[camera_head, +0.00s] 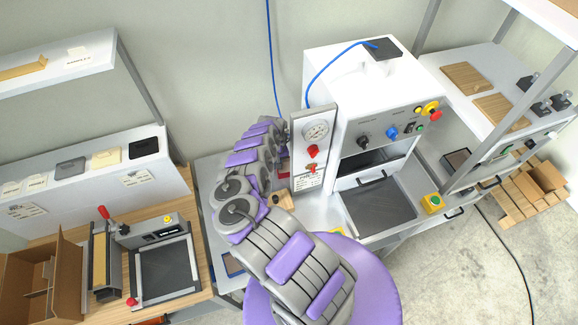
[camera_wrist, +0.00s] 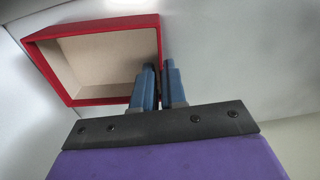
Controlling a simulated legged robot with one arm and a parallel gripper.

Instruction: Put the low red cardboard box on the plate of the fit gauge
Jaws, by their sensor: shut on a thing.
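The low red cardboard box (camera_wrist: 95,27) fills the upper left of the wrist view, its open side and pale tan inside facing the camera. My gripper (camera_wrist: 160,70) is shut on the box's right-hand wall, with one blue-grey finger on each side of it. In the head view only a small red patch of the box (camera_head: 284,167) shows beside my arm; the arm hides the rest and my fingertips. A device with a flat dark plate (camera_head: 165,272) and small display sits on the wooden table at left. I cannot tell whether it is the fit gauge.
A white press (camera_head: 345,75) with a dial panel (camera_head: 313,130) and dark plate (camera_head: 380,207) stands at centre right. An open brown carton (camera_head: 60,280) and a red-handled tool (camera_head: 104,255) stand at lower left. Shelves flank both sides. Floor at right is partly clear.

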